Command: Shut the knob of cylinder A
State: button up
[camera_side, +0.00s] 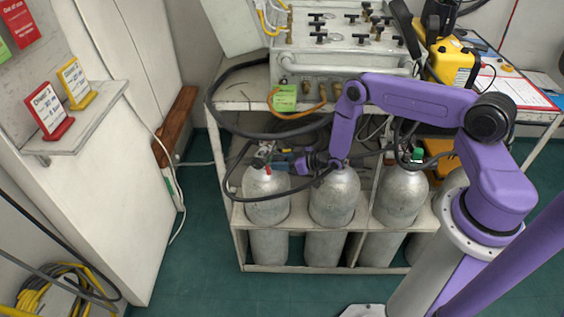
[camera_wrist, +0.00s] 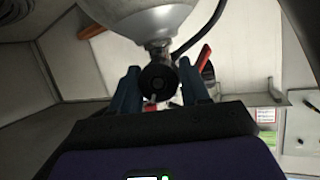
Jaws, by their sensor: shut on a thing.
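The leftmost grey cylinder (camera_side: 266,193) stands upright in the rack; I cannot read a letter on it. Its rounded top (camera_wrist: 150,20) fills the upper middle of the wrist view. A black round knob (camera_wrist: 158,83) on its valve sits between my two blue fingers. My gripper (camera_side: 278,158) reaches in from the right at the valve, its fingers (camera_wrist: 161,90) shut on the knob from both sides. In the side view the knob is too small and covered to make out. A red lever (camera_wrist: 204,57) shows just right of the knob in the wrist view.
The second cylinder (camera_side: 334,197) stands under my wrist, and a third cylinder (camera_side: 400,200) has a green-topped valve (camera_side: 417,155). A black hose (camera_side: 225,128) loops around the left. The shelf with the control panel (camera_side: 345,55) is behind and above. Green floor (camera_side: 200,260) is free at left.

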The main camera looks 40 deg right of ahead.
jog(key=m+y, duration=0.2)
jog(key=shift+m+g, duration=0.3)
jog(key=shift+m, duration=0.1)
jog(key=shift+m+y, duration=0.7)
jog(key=shift+m, duration=0.3)
jog(key=shift+r, duration=0.1)
jog(key=o, duration=1)
jog(key=shift+o, duration=0.2)
jog(key=shift+s+d+r, duration=0.1)
jog(key=shift+s+d, duration=0.3)
jog(key=v, duration=0.6)
jog(key=shift+r, duration=0.15)
